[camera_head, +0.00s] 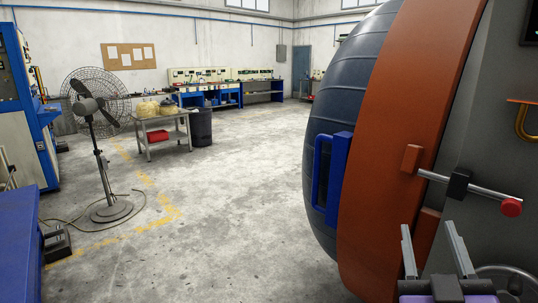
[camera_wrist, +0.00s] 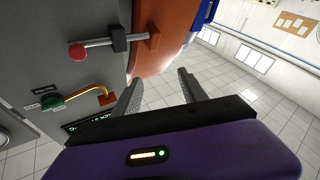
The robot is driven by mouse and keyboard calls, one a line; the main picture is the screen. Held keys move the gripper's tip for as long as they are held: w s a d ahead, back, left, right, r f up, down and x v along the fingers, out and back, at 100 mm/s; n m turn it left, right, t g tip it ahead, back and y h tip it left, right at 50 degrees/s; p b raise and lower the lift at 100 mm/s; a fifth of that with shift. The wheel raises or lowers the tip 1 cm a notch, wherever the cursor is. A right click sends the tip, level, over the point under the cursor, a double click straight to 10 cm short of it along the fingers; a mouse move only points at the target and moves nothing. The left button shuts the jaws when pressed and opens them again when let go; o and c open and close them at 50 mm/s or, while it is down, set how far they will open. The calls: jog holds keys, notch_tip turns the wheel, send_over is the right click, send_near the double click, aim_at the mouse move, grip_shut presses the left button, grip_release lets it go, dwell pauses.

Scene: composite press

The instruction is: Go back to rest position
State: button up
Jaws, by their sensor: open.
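My gripper (camera_head: 434,250) is at the lower right of the head view, with its two grey fingers pointing up and spread apart. It is open and nothing is between the fingers. It also shows in the wrist view (camera_wrist: 159,90), where the fingers stand clear of everything. The press (camera_head: 468,100) is behind and beside it, with a large orange ring (camera_head: 400,130) and a dark domed door (camera_head: 350,90). A metal rod with a red knob (camera_head: 511,207) sticks out from the press near my gripper, with a visible gap between them.
A blue handle (camera_head: 330,175) is on the domed door. A green knob (camera_wrist: 52,103) and a yellow pipe (camera_wrist: 90,90) are on the press's grey side. A standing fan (camera_head: 100,130), a cart (camera_head: 160,132) and a blue bench (camera_head: 20,240) are at left. The middle floor is clear.

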jog(key=s+a+f+n+y, duration=0.2)
jog(key=s+a+f+y, duration=0.45)
jog(key=s+f, duration=0.65)
jog(key=s+f+m+g, duration=0.1)
jog(key=s+f+g, duration=0.1)
jog(key=s+f, duration=0.4)
jog(key=s+a+f+g, duration=0.1)
jog(key=s+f+g, duration=0.2)
jog(key=s, duration=1.1)
notch_tip(320, 180, down, 3)
jog(key=shift+a+r+m, duration=0.15)
jog(key=shift+m, duration=0.25)
